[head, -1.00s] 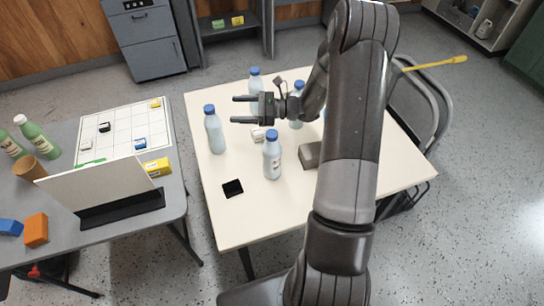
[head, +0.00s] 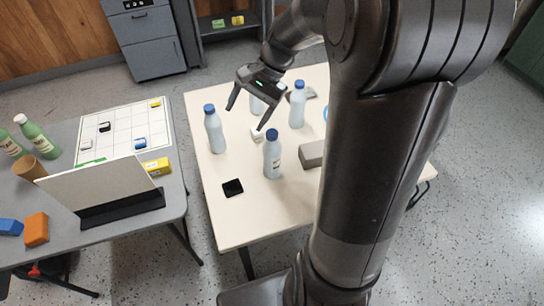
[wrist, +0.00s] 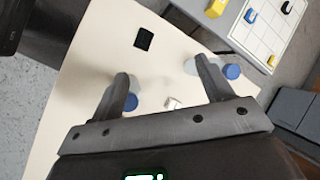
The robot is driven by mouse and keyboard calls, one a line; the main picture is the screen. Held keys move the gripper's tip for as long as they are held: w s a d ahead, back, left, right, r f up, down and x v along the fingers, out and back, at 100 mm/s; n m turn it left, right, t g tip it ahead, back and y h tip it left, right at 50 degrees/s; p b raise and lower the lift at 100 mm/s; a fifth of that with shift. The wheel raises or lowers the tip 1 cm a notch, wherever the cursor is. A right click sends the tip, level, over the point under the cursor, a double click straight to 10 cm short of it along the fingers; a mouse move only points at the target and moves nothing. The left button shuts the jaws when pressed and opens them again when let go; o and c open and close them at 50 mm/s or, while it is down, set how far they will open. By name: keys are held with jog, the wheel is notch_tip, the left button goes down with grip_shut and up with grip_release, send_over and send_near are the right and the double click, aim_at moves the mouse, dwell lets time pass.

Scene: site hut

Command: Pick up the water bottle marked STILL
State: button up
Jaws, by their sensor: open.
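The front bottle shows a small label, but no lettering is legible, so I cannot tell which is STILL. My gripper (head: 247,118) is open and empty, pointing down above the bottles, between the left and front ones in the picture. In the wrist view, two blue caps (wrist: 232,73) show beside my fingers (wrist: 162,70), bodies mostly hidden.
The cream table (head: 232,215) also holds a black square (head: 233,187), a small white block (head: 257,135) and a grey box (head: 311,154). A grey table (head: 180,205) at left carries a white grid board, an upright panel and green bottles. The cream table's front is clear.

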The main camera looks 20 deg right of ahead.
aim_at(272, 133)
jog(key=s+d+r+n+t+h, duration=0.2)
jog(key=d+r+n+h, duration=0.2)
jog(key=d+n+h, duration=0.25)
jog(key=f, duration=1)
jog(key=shift+w+a+f, duration=0.15)
jog(key=shift+w+f, duration=0.05)
jog(key=shift+w, duration=0.15)
jog(key=shift+w+f, duration=0.2)
jog(key=shift+f, duration=1.25)
jog(key=shift+w+f, duration=0.2)
jog(key=shift+f, duration=1.2)
jog(key=shift+c, duration=0.5)
grip_shut()
